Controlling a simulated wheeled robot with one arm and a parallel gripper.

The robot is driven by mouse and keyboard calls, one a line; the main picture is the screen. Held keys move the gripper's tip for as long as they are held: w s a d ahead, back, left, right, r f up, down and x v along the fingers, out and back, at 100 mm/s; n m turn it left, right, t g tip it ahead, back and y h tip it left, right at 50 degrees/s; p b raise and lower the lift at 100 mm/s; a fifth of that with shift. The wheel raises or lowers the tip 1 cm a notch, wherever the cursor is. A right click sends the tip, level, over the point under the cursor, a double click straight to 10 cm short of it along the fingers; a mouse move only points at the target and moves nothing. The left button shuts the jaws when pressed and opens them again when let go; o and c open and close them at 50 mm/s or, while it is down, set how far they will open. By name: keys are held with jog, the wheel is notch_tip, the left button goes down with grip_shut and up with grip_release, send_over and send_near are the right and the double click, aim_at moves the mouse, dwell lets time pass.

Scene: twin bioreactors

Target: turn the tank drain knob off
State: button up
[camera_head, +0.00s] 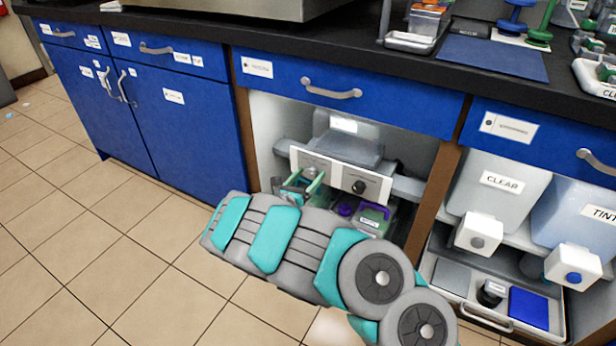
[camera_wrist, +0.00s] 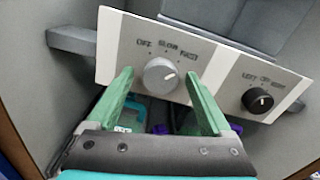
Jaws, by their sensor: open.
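A white control panel (camera_head: 340,178) is mounted inside the open bay under the counter, and it fills the wrist view's middle (camera_wrist: 212,72). Its grey round knob (camera_wrist: 160,75) has OFF, SLOW and FAST marks; I cannot clearly tell which its pointer faces. A black knob (camera_wrist: 257,100) to its right has LEFT, OFF and RIGHT marks. No label naming the tank drain is readable. My gripper (camera_wrist: 159,73) is open, with a green finger on each side of the grey knob; contact is not clear. In the head view my gripper (camera_head: 301,179) is in front of the panel's left half.
A grey tank (camera_head: 345,147) sits behind the panel. A purple-and-green container (camera_head: 373,216) stands below it. The blue drawer (camera_head: 340,90) is above, and wooden posts (camera_head: 432,200) edge the bay. CLEAR (camera_head: 500,185) and TINT (camera_head: 585,215) containers stand at right. Floor at left is free.

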grip_shut()
dwell(0.5)
jog(key=shift+n, duration=0.3)
jog(key=n, duration=0.8)
jog(key=shift+n+p, duration=0.4)
jog(key=n, duration=0.4)
jog(key=shift+p, duration=0.3)
jog(key=shift+n, duration=2.2)
jog(key=shift+p, duration=0.3)
